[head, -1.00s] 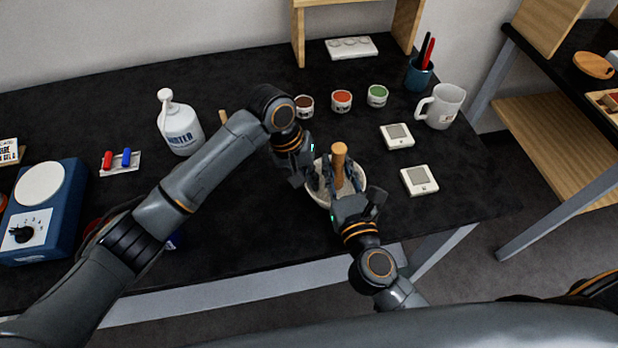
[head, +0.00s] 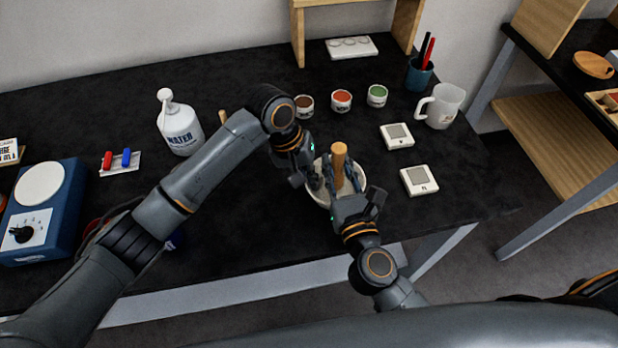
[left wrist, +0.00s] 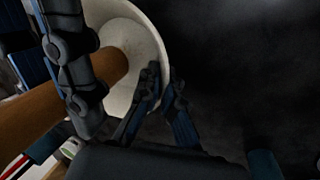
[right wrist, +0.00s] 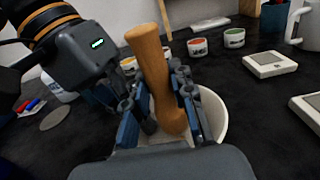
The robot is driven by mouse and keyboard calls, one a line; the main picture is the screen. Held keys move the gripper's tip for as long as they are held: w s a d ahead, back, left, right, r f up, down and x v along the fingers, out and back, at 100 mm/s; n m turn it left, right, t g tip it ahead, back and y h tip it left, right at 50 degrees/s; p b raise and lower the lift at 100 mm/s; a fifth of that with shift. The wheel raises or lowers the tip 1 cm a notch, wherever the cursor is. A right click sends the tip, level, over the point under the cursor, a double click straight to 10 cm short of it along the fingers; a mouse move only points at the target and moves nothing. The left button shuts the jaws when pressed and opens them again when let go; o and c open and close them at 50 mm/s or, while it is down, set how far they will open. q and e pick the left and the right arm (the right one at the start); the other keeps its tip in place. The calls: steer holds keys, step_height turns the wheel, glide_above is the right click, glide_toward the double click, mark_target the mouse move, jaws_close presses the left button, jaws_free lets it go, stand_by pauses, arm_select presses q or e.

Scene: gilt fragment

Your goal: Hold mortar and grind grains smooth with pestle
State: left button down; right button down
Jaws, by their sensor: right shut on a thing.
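The pale mortar (head: 320,198) is a round bowl near the front of the black table. The wooden pestle (head: 339,158) stands nearly upright in it, its rounded lower end down in the bowl in the right wrist view (right wrist: 172,122). My right gripper (head: 342,176) is shut on the pestle, one finger on each side. My left gripper (head: 319,183) is at the mortar's left side. In the left wrist view its fingers (left wrist: 165,82) straddle the mortar's rim, close together, shut on it. Grains cannot be made out; fingers and pestle hide much of the bowl's inside.
Behind the mortar are small tubs, brown (head: 304,105), orange (head: 342,100) and green (head: 377,95). Two white square devices (head: 419,180) (head: 396,136) lie at right, near a mug (head: 441,106). A water bottle (head: 180,128) and blue scale-like device (head: 42,215) stand left.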

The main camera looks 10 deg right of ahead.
steer(key=shift+f, duration=1.15)
stand_by(0.6)
steer(key=shift+s, duration=0.15)
steer(key=shift+s, duration=0.45)
steer(key=shift+w+d, duration=0.1)
steer(key=shift+w, duration=0.05)
steer(key=shift+w+d, duration=0.3)
steer(key=shift+w, duration=0.55)
steer(key=shift+s+a, duration=0.1)
steer(key=shift+a, duration=0.05)
